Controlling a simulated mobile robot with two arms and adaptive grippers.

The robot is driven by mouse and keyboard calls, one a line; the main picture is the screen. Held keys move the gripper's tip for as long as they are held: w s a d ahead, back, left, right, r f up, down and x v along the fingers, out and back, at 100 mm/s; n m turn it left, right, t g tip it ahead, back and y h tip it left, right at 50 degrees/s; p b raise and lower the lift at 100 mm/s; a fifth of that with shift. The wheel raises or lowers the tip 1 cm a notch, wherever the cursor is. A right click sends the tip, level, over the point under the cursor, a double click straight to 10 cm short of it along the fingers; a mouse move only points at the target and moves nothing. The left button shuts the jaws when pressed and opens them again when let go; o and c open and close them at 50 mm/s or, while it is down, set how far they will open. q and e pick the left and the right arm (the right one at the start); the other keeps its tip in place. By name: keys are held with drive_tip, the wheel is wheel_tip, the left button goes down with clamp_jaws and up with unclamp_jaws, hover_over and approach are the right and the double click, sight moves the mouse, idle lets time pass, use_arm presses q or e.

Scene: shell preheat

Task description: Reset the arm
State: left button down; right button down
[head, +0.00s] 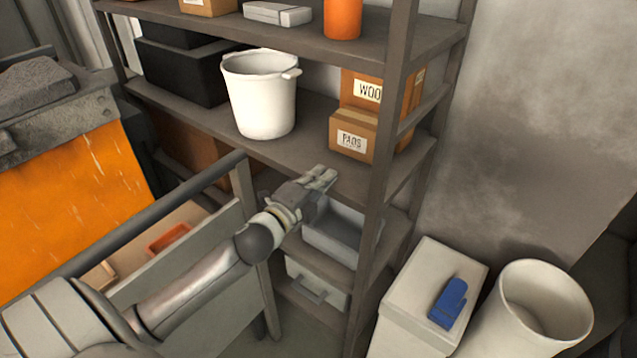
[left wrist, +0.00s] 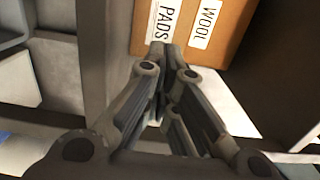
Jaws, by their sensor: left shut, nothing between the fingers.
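My left arm (head: 190,290) reaches in from the lower left of the head view. My left gripper (head: 326,174) is shut and empty, in front of the middle shelf of the rack. In the left wrist view its fingers (left wrist: 167,62) are together, and they point toward the cardboard boxes labelled PADS (left wrist: 164,22) and WOOL (left wrist: 208,22). In the head view the PADS box (head: 352,138) stands to the upper right of the gripper, apart from it. My right gripper does not show.
A white bucket (head: 262,98) stands on the middle shelf (head: 300,150). A rack post (head: 385,130) rises right of the gripper. Grey bins (head: 338,236) sit below. A blue object (head: 448,302) lies on a white box (head: 425,275) beside a round white bin (head: 540,300). An orange panel (head: 70,190) is at left.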

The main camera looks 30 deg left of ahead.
use_arm(q)
drive_tip(key=s+d+f+n+g+y, duration=0.3)
drive_tip(key=s+f+n+g, duration=0.4)
drive_tip(key=s+f+n, duration=0.45)
drive_tip(key=s+d+f+n+g+h, duration=0.15)
drive_tip(key=s+d+f+g, duration=0.25)
drive_tip(key=s, duration=0.5)
drive_tip(key=s+d+f+n+g+h, duration=0.1)
drive_tip(key=s+d+f+n+g, duration=0.3)
drive_tip(key=s, duration=0.5)
wheel_tip(320, 180, down, 27)
drive_tip(key=s, duration=0.2)
drive_tip(key=s+a+f+m+g, duration=0.1)
drive_tip(key=s+a+f+g, duration=0.1)
drive_tip(key=s+f, duration=1.3)
drive_tip(key=shift+s+f, duration=0.2)
drive_tip(key=shift+s, duration=0.55)
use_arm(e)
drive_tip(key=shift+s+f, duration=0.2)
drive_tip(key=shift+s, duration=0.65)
use_arm(q)
drive_tip(key=shift+a, duration=0.1)
